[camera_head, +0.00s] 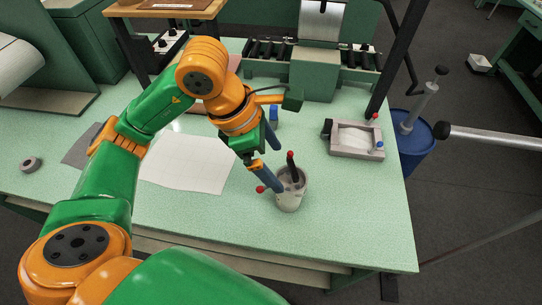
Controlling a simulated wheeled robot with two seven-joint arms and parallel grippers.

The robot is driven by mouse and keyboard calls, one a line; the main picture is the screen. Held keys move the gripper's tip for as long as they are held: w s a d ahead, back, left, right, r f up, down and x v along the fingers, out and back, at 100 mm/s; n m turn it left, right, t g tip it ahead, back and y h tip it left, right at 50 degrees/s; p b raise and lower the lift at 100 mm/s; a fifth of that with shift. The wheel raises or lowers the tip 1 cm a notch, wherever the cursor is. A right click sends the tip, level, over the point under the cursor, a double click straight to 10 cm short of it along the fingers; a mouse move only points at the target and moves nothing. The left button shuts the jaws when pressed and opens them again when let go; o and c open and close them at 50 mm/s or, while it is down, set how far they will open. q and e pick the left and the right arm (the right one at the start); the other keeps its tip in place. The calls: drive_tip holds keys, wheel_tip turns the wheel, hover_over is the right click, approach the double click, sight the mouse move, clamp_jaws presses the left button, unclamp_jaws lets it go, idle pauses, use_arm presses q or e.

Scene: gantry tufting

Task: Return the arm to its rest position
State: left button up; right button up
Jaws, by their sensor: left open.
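My left arm comes in from the left, bent at the elbow, in green and orange. My left gripper (262,154) points down above and slightly left of a grey cup (290,195) on the table. Its jaws are open. The cup holds a dark handle with a red tip (292,168) and a blue-grey tool (267,178) that leans to the left with a red ball near it. I cannot tell whether the gripper touches the leaning tool. My right gripper is not in view.
The pale green table (340,225) has free room at the front right. A white gridded sheet (185,163) lies left of the cup. A framed tray (356,138) stands at the right, and a roller machine (312,70) at the back. A blue bin (412,145) stands beyond the right edge.

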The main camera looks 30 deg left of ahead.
use_arm(q)
drive_tip(key=shift+v, duration=0.8)
